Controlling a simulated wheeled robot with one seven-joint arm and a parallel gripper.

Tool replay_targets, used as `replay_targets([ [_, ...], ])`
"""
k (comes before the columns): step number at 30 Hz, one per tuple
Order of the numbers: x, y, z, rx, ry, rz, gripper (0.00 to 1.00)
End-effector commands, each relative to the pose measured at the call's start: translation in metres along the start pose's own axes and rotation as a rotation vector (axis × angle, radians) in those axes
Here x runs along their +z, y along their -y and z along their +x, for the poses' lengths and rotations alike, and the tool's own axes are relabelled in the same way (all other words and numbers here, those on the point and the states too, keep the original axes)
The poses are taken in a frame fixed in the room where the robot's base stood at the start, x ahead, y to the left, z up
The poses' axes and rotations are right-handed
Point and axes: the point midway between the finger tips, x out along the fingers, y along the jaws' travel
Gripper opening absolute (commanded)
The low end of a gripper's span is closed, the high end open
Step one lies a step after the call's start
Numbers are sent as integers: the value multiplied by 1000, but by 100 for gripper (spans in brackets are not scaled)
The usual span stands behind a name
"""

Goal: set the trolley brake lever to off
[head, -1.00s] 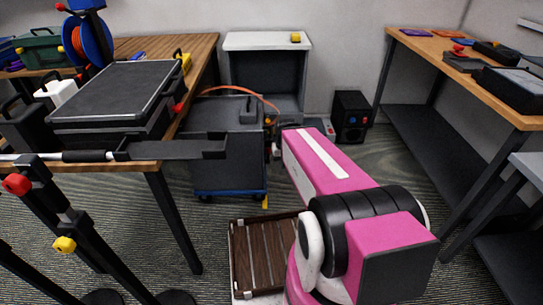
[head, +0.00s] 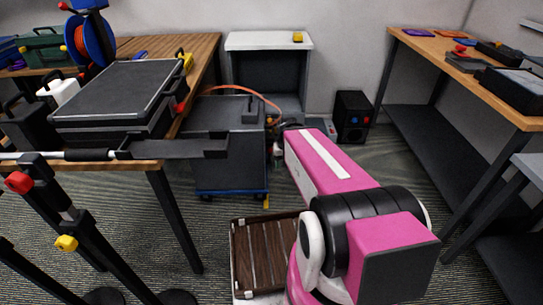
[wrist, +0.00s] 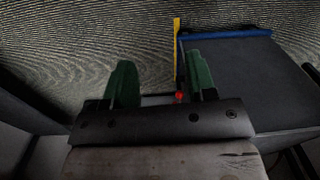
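The trolley is a dark grey cabinet (head: 228,160) on a blue base, standing on the floor beyond the left bench. A small yellow part (head: 266,201) shows low at its right front corner. In the wrist view the trolley (wrist: 250,80) fills the right side. There a narrow yellow bar (wrist: 176,50) with a red end (wrist: 179,95) stands beside the trolley's edge; it looks like the brake lever. My gripper (wrist: 162,82) is open, with green fingers apart. The red end appears between them, close to the right finger; contact cannot be told. My pink arm mostly hides the gripper in the head view.
An orange cable (head: 245,90) loops over the trolley. A white-topped cabinet (head: 268,42) and a black speaker-like box (head: 351,116) stand behind. A slatted brown crate (head: 262,255) lies below my arm. Benches flank both sides; carpet between them is partly clear.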

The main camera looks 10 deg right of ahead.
Motion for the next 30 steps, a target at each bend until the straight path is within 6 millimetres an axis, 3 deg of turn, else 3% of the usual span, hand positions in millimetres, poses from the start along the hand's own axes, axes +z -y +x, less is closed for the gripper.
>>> replay_targets([
  [8,-78,10,69,-314,162,383,51],
  [14,-150,7,126,-628,369,757,51],
  [19,-216,-15,171,-905,585,1053,51],
  [24,-272,-54,209,-1166,808,1279,51],
  [30,-304,-90,234,-1358,983,1404,51],
])
